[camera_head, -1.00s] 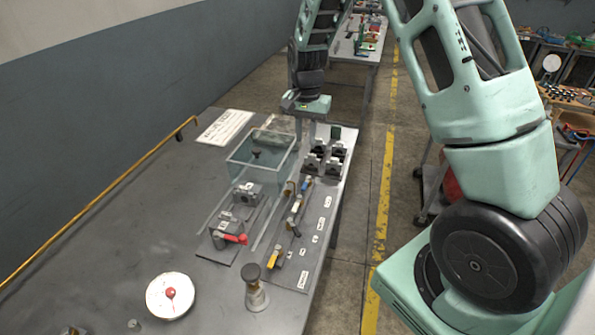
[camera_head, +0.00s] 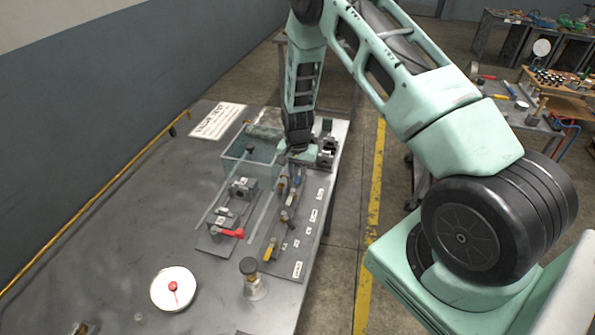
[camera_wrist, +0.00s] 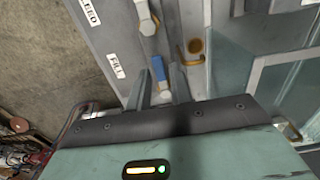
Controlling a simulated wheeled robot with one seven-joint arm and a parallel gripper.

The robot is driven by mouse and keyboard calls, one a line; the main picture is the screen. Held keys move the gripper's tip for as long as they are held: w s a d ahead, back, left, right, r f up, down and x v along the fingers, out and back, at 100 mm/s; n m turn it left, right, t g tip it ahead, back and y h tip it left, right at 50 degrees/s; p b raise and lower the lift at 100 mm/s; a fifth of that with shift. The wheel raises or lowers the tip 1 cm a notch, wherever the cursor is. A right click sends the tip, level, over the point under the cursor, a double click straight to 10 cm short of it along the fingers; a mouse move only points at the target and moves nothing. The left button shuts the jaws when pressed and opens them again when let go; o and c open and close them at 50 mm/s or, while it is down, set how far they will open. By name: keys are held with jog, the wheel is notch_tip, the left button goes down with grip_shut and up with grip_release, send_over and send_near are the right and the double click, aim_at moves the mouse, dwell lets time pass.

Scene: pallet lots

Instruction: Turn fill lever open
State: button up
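The blue fill lever (camera_head: 297,182) sits on the valve board, at the far end of a row of levers. In the wrist view the blue lever (camera_wrist: 158,68) lies beside the FILL label (camera_wrist: 116,65). My gripper (camera_head: 298,162) is low over the far end of the board, just beyond the blue lever. In the wrist view my gripper (camera_wrist: 162,72) is open, with one finger on each side of the blue lever's end. I cannot tell whether either finger touches it.
A clear tank (camera_head: 240,160) stands left of my gripper, with dark blocks (camera_head: 326,150) to its right. A yellow lever (camera_head: 271,250) is nearer on the board, and a red lever (camera_head: 232,233) is on the left plate.

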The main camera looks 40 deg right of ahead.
jog(key=shift+f, duration=0.1)
jog(key=shift+c, duration=0.2)
grip_shut()
